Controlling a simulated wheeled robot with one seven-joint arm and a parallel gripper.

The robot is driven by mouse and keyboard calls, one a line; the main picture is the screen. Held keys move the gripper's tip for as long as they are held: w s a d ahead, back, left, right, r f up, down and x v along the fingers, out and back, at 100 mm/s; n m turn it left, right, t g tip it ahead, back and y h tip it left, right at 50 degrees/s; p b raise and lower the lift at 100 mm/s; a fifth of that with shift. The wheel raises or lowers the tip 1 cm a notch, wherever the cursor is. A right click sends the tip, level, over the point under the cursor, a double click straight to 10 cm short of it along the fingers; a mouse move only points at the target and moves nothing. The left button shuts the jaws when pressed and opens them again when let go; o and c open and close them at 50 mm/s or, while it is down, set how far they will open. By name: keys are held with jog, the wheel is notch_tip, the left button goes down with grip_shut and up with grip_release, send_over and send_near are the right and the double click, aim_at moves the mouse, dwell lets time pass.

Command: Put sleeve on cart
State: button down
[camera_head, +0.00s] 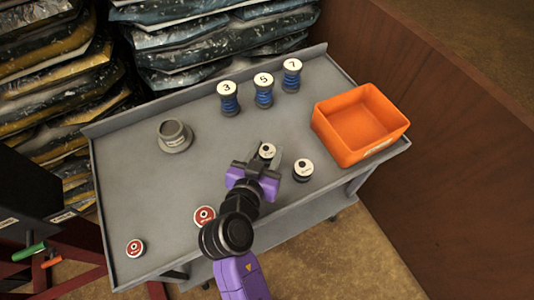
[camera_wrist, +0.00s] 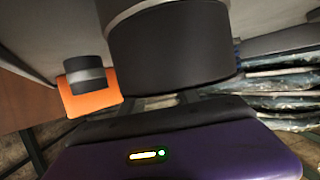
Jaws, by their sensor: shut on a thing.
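The grey cart (camera_head: 130,190) has a flat top with a raised back edge. My gripper (camera_head: 267,160) is over its front middle part, shut on a dark cylindrical piece with a pale round top (camera_head: 267,151), which looks like the sleeve. The held piece (camera_wrist: 170,55) fills the upper middle of the wrist view. I cannot tell whether its base touches the cart top. A similar dark piece (camera_head: 303,170) stands upright on the cart just to the right, apart from my gripper; it also shows in the wrist view (camera_wrist: 85,73).
An orange bin (camera_head: 385,147) is at the cart's right end. Blue spools marked 3 (camera_head: 228,98), 5 (camera_head: 264,91) and 7 (camera_head: 291,75) stand behind. A grey flanged cup (camera_head: 173,136) is at left, red-topped pieces (camera_head: 135,247) (camera_head: 204,216) at front. The left middle is clear.

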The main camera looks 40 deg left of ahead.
jog(key=shift+f, duration=0.75)
jog(key=shift+f, duration=0.1)
jog(key=c, duration=0.9)
grip_release()
jog(key=b+v, duration=0.1)
jog(key=v, duration=1.1)
